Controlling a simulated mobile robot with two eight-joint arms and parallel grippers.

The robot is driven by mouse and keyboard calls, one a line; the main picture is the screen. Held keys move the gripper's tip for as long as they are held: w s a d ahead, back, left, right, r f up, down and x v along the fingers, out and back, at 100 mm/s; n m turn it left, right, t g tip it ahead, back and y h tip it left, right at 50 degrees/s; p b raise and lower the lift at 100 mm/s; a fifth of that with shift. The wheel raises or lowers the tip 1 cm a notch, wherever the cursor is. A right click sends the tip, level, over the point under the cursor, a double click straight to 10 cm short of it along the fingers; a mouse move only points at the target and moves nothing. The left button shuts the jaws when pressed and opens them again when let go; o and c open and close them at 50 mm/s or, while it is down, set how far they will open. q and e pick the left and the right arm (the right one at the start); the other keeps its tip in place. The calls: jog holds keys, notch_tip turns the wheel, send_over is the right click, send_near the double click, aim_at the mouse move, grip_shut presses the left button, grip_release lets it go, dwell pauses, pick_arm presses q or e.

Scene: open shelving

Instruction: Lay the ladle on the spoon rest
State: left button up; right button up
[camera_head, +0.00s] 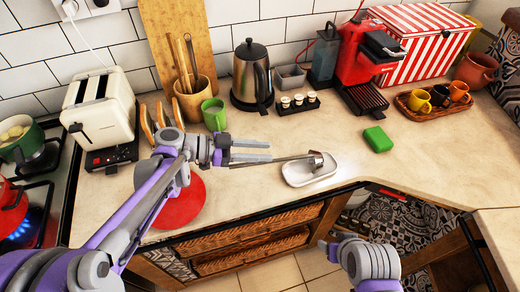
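The metal ladle (283,160) has its bowl end over the white spoon rest (297,181), towards the rest's far side. Its handle runs left past the rest's edge to my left gripper (252,150). The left gripper's two fingers are spread with a visible gap. The handle runs along the nearer finger, and I see no grip on it; whether they touch is unclear. Whether the ladle bears fully on the rest is also hard to tell. Part of my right arm shows at the bottom right; its fingertips are not clearly visible.
A red round mat (183,205) lies under my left arm. A green cup (214,115), a kettle (252,78) and small jars (299,101) stand behind the gripper. A green sponge (378,139) lies right of the rest. The counter's front edge is close to the rest.

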pick_arm(q)
jog(key=shift+o, duration=0.7)
jog(key=v, duration=1)
jog(key=shift+a, duration=0.4)
jog(key=shift+s, duration=0.15)
